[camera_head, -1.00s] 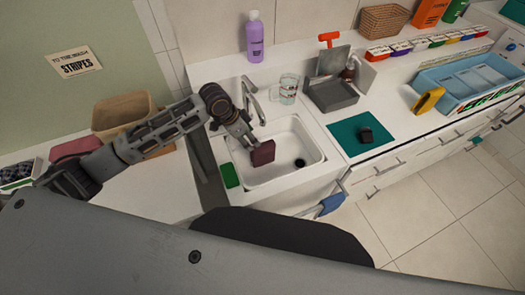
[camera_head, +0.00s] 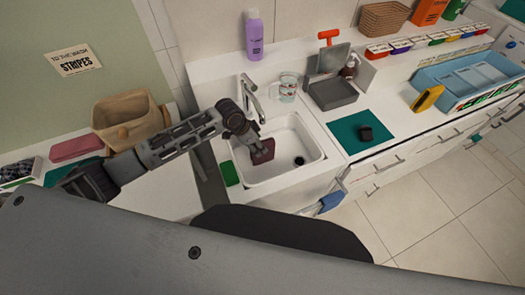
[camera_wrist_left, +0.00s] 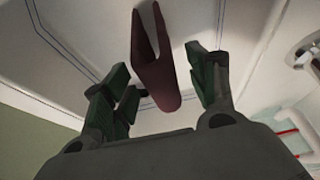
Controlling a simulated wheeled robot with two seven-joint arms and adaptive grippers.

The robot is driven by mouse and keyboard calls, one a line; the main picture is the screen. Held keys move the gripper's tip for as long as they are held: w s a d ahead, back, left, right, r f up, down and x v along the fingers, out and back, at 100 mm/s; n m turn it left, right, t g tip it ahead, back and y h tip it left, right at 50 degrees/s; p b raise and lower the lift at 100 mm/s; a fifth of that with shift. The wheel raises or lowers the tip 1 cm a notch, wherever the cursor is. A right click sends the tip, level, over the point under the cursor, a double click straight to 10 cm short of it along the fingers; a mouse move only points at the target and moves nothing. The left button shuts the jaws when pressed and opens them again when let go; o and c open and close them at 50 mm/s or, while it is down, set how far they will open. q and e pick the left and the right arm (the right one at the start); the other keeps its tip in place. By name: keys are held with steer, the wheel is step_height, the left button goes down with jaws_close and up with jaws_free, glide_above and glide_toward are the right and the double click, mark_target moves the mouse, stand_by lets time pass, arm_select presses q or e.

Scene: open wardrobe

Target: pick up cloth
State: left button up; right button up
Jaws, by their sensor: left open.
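A dark maroon folded cloth (camera_head: 263,151) is in the white sink (camera_head: 283,173), toward its left side. In the left wrist view the cloth (camera_wrist_left: 152,88) stands as a folded strip with two upright flaps. My left gripper (camera_head: 252,148) is right at the cloth, over the sink. In the left wrist view its green-padded fingers (camera_wrist_left: 160,75) are spread, one on each side of the cloth, with gaps showing. Part of the cloth is hidden behind the gripper in the head view. My right gripper is not in view.
A faucet (camera_head: 252,98) rises behind the sink, close to my left gripper. A glass cup (camera_head: 287,88) and a purple bottle (camera_head: 254,37) stand behind. A green sponge (camera_head: 229,173) lies on the sink's left rim. A tan basket (camera_head: 122,112) stands left, near my arm.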

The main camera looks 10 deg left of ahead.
arm_select(q)
steer(key=shift+d+f, duration=0.15)
steer(key=shift+f, duration=0.2)
steer(key=shift+w+f, duration=0.1)
steer(key=shift+d+f, duration=0.1)
steer(key=shift+f, duration=0.05)
steer(key=shift+p+x, duration=0.35)
steer(key=shift+x, duration=1.95)
steer(key=shift+d, duration=0.1)
steer(key=shift+c, duration=0.5)
steer(key=c, duration=1.1)
steer(key=shift+c, duration=0.2)
